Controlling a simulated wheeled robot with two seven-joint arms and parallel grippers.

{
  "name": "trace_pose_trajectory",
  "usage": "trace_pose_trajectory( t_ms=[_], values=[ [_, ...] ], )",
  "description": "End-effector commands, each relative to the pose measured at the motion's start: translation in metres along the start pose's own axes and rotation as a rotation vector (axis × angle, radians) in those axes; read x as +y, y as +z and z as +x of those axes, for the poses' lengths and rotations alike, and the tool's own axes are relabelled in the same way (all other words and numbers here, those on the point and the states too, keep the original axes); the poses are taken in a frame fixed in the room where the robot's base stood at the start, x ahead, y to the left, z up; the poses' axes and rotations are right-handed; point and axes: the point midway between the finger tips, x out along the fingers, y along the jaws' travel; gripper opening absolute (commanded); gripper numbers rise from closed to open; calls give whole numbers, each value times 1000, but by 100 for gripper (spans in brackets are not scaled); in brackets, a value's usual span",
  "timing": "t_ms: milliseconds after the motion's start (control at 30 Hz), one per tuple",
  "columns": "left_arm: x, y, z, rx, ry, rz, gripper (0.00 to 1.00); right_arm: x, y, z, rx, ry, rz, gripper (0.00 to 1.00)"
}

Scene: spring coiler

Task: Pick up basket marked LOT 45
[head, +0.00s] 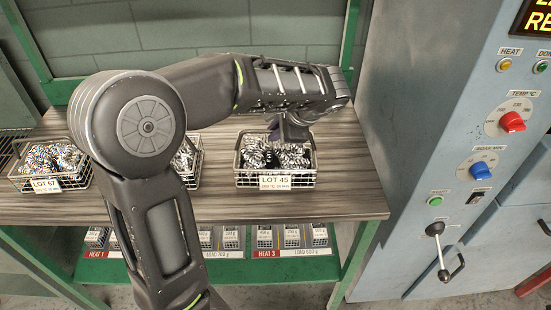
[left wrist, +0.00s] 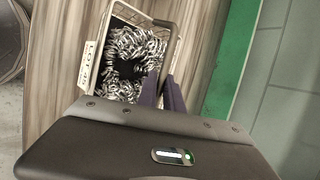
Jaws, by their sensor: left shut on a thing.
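The basket marked LOT 45 (head: 274,181) is a wire basket full of coiled springs with a white label on its front. It stands on the wooden table near its right end. My left gripper (head: 287,130) reaches down over the back of this basket. In the left wrist view, the gripper's fingers (left wrist: 168,92) are shut on the basket's handle, and the basket (left wrist: 93,50) lies just beyond them with springs inside. I cannot tell any gap between the basket and the table. My right gripper is not in view.
A basket marked LOT 67 (head: 48,182) stands at the table's left, and another basket (head: 190,163) is partly hidden behind my left arm. A grey oven cabinet (head: 400,130) with knobs and a lever stands close on the right. Small baskets (head: 231,238) sit on the green lower shelf.

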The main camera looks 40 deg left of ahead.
Motion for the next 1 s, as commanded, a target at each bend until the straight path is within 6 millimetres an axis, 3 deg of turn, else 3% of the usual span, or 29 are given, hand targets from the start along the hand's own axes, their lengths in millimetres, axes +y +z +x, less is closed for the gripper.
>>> trace_pose_trajectory(
  t_ms=[467,1000],
  values=[
    [-5,2,-8,3,-1,-4,0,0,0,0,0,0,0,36],
    [-50,26,-75,3,-4,-3,0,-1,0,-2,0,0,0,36]
  ],
)
